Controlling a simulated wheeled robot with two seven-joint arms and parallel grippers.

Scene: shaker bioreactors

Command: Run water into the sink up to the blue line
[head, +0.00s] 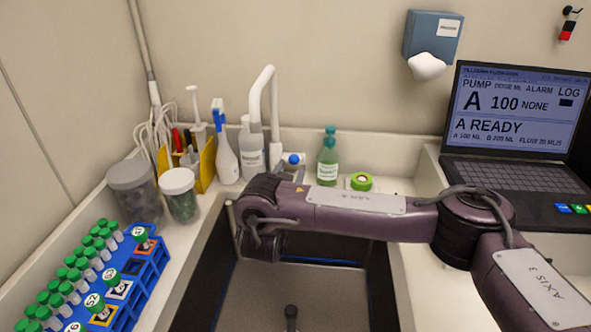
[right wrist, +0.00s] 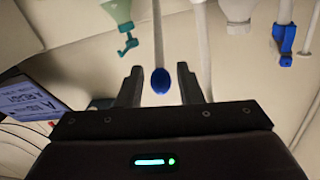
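The sink (head: 384,285) has dark walls with a thin blue line (head: 322,262) around the inside. Its grey floor shows no clear water surface. A white gooseneck faucet (head: 272,95) stands behind the sink; I see no stream from it. Its lever ends in a blue knob (head: 293,158). In the right wrist view the blue knob (right wrist: 160,81) sits in the gap between the fingertips of my right gripper (right wrist: 160,86), which is open with room on both sides. Whether they touch is not clear. In the head view my right arm mostly hides this gripper. My left gripper is out of view.
A spray bottle (head: 224,150), a white bottle (head: 250,150) and a green bottle (head: 328,160) stand close around the faucet. A blue tube rack (head: 150,270) and lidded jars (head: 181,195) are at left. A laptop (head: 515,130) stands at right.

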